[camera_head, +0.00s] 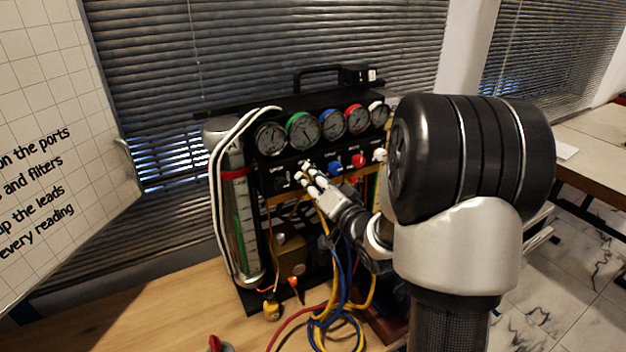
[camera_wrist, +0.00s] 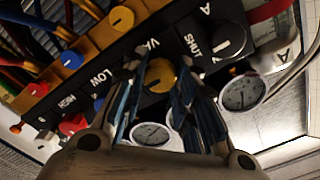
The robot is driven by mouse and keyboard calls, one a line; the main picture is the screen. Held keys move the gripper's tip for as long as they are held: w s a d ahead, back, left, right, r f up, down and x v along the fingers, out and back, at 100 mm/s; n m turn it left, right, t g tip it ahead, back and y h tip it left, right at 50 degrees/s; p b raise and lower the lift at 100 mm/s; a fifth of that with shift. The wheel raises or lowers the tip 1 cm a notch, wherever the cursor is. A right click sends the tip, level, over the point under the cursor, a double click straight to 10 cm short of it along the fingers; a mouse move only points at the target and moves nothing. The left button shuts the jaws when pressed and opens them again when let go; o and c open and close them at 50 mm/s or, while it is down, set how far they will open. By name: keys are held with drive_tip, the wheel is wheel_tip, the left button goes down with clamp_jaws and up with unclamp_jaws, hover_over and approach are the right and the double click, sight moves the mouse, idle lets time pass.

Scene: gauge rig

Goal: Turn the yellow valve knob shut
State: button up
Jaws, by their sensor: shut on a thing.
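The yellow valve knob (camera_wrist: 160,76) is on the black panel in the wrist view, between the two fingers of my gripper (camera_wrist: 157,84). The fingers are shut on it from both sides, and they hide its edges. In the head view my gripper (camera_head: 306,172) reaches the front of the black gauge rig (camera_head: 292,155), below the gauges. The yellow knob is hidden there behind the fingers. I cannot tell how far the knob is turned.
A black knob (camera_wrist: 229,35) sits close beside the gripped one, near the word SHUT. Blue (camera_head: 334,168), red (camera_head: 358,160) and white (camera_head: 379,154) knobs line the panel. Several gauges stand above. Loose hoses (camera_head: 343,305) hang in front, onto the wooden table (camera_head: 150,310).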

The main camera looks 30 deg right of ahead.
drive_tip(key=o, duration=1.1)
drive_tip(key=s, duration=0.7)
drive_tip(key=shift+s+d, duration=0.1)
drive_tip(key=shift+s, duration=0.15)
